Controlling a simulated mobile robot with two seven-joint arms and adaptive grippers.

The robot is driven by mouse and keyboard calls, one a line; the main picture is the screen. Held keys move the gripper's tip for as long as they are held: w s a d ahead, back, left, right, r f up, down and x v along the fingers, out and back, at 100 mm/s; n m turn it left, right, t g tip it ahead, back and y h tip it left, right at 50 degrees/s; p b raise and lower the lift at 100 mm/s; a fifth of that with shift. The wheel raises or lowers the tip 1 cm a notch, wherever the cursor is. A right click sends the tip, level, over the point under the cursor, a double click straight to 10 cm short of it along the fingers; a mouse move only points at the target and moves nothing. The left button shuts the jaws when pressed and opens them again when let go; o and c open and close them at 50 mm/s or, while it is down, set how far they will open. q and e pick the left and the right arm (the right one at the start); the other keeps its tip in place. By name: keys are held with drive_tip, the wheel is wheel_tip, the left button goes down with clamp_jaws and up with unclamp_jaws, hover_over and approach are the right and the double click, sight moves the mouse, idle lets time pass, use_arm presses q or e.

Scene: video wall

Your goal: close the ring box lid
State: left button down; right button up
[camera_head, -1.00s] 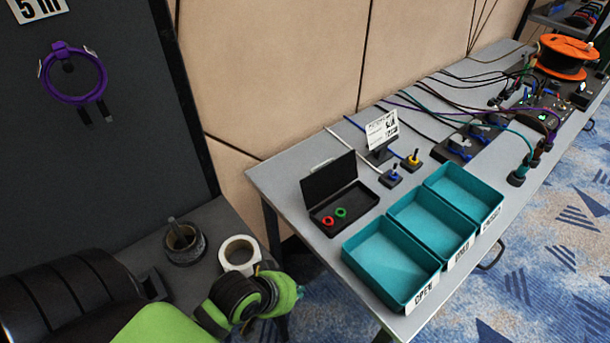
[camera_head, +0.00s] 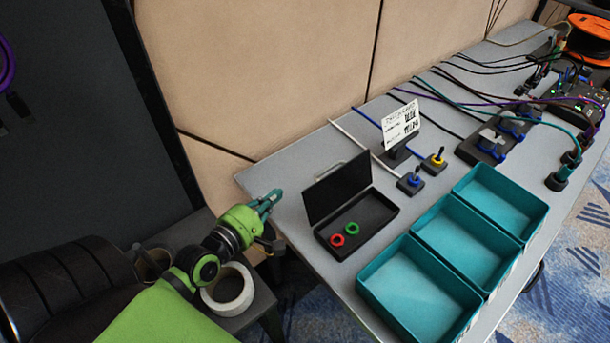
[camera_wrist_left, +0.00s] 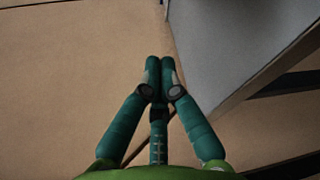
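The black ring box (camera_head: 357,224) stands on the grey table with its lid (camera_head: 337,187) upright along the back left side. A red ring (camera_head: 337,240) and a green ring (camera_head: 352,229) lie in the box. My left gripper (camera_head: 273,197) is at the table's left end, to the left of the box and apart from it. Its teal fingers lie together and hold nothing, as the left wrist view shows (camera_wrist_left: 160,66). My right gripper is not in view.
Teal bins (camera_head: 372,272) stand right of the box. A card stand (camera_head: 402,126) and two small joysticks, blue (camera_head: 411,180) and yellow (camera_head: 434,161), sit behind it. Cables run across the back of the table. A white tape roll (camera_head: 246,290) lies on the lower surface.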

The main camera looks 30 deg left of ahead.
sight(334, 183)
use_arm(q)
drive_tip(key=shift+w+f, duration=0.2)
drive_tip(key=shift+w, duration=0.25)
drive_tip(key=w, duration=0.2)
drive_tip(key=shift+w+f, duration=0.2)
drive_tip(key=shift+w, duration=0.15)
drive_tip(key=w, duration=0.4)
drive_tip(key=w+f, duration=0.1)
drive_tip(key=w, duration=0.1)
drive_tip(key=shift+w+d+p, duration=0.3)
drive_tip(key=d+r+p, duration=0.1)
drive_tip(key=s+d+p, duration=0.1)
drive_tip(key=shift+s+d+r, duration=0.2)
drive_tip(key=shift+d+r, duration=0.15)
drive_tip(key=shift+d, duration=0.05)
drive_tip(key=shift+s+d+r, duration=0.1)
drive_tip(key=shift+d, duration=0.1)
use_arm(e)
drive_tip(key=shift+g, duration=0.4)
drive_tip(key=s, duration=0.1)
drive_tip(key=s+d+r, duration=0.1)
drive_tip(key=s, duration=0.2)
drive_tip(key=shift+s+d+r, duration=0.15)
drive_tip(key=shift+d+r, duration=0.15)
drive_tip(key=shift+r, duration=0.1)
use_arm(q)
drive_tip(key=shift+d+r, duration=0.1)
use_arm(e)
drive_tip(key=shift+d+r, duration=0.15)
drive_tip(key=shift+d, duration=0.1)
